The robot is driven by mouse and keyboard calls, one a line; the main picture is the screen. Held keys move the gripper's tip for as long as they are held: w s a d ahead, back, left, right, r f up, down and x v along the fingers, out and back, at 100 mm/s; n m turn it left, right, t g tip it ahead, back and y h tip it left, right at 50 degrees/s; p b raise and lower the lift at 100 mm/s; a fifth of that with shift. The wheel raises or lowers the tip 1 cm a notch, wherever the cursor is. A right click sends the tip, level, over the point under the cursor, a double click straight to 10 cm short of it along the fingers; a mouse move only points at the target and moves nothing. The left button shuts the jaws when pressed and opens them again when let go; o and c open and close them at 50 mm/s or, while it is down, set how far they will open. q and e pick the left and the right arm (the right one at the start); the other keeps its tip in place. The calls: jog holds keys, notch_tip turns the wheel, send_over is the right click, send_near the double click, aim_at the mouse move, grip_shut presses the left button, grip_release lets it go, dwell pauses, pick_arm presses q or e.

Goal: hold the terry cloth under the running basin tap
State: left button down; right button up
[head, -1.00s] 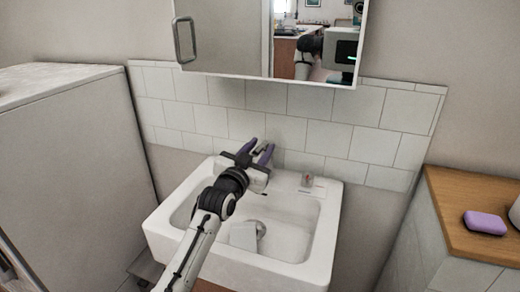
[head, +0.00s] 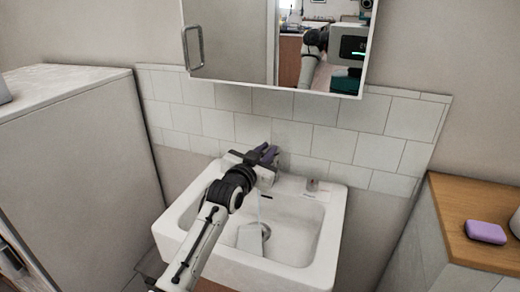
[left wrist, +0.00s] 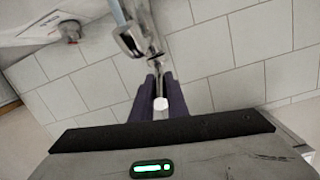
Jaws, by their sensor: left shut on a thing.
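A pale, flat piece that looks like the terry cloth (head: 249,239) lies in the white basin (head: 332,222) beside the round drain. My left gripper (head: 268,154) is at the tap behind the basin, above and apart from the cloth. In the left wrist view its purple fingers (left wrist: 160,100) are shut on the pale tap lever (left wrist: 160,84). The chrome tap (left wrist: 132,40) stands just beyond them. A thin water stream (head: 259,207) seems to fall from the tap towards the cloth. My right gripper is out of view.
A mirror cabinet (head: 230,50) hangs above. A wooden counter (head: 455,235) with a purple soap bar (head: 485,232) is at right, a grey cabinet (head: 80,180) at left.

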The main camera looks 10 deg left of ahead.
pick_arm(q)
jog(key=c, duration=1.7)
grip_release()
jog(key=shift+c, duration=0.2)
jog(key=s+a+r, duration=0.1)
jog(key=s, duration=0.9)
jog(key=shift+a, duration=0.3)
